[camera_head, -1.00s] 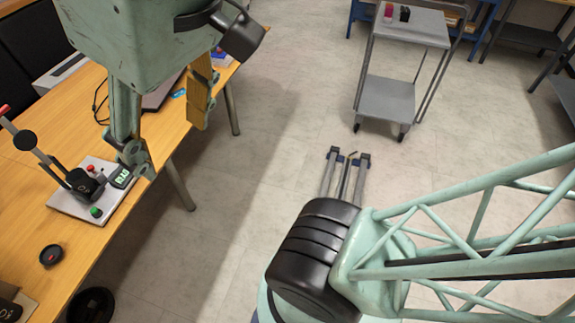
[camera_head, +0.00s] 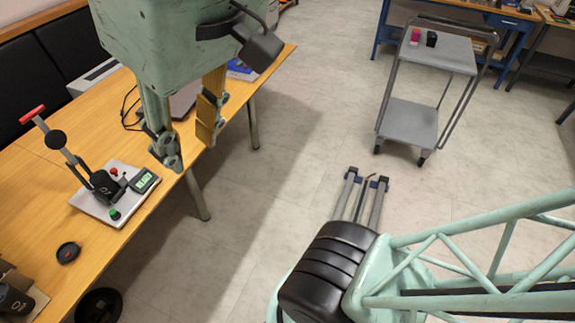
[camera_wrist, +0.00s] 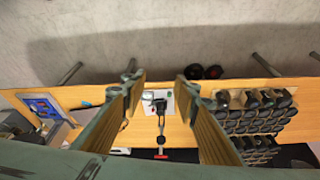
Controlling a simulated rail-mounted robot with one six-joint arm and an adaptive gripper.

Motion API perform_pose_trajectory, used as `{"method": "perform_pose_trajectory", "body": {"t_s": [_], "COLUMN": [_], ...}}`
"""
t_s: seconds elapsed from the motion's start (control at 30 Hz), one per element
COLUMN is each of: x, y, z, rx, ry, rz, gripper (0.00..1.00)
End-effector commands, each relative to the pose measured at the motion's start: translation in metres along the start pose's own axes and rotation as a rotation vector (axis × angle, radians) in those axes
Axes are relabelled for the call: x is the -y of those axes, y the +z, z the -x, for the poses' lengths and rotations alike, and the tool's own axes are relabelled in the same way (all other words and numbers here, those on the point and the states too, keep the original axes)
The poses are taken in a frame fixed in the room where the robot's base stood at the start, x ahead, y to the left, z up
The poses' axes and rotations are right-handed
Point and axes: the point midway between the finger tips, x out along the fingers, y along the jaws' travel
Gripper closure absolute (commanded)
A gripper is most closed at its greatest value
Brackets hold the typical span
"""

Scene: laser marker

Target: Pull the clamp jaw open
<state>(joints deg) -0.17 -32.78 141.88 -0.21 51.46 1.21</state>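The clamp device sits on the wooden desk at the left of the head view. It has a white base plate (camera_head: 104,213), a black body (camera_head: 104,186), a tilted lever arm with a red handle (camera_head: 31,114), a small display (camera_head: 144,181), and red and green buttons. It also shows as a small shape in the wrist view (camera_wrist: 159,105), between my fingers. The jaw itself is too small to make out. My gripper (camera_head: 190,142) is open and empty, above and to the right of the device. Its two fingers stand apart in the wrist view (camera_wrist: 158,84).
The wooden desk (camera_head: 35,180) holds a round black object (camera_head: 68,252) and a laptop (camera_head: 184,98). Many dark items (camera_wrist: 250,115) stand in rows on the desk in the wrist view. A grey cart (camera_head: 408,105) stands at the back right.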

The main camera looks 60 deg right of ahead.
Motion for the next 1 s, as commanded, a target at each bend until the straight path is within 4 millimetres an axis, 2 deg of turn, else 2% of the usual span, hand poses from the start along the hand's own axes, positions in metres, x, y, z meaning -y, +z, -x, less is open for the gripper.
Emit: {"method": "perform_pose_trajectory", "body": {"t_s": [0.17, 0.57, 1.0], "x": [0.0, 0.002, 0.005], "y": [-0.019, -0.087, -0.159], "z": [-0.004, -0.013, -0.036], "rx": [0.023, 0.053, 0.089], "ry": [-0.001, 0.002, 0.009], "rz": [-0.038, -0.128, -0.23], "gripper": [0.72, 0.72, 0.72]}}
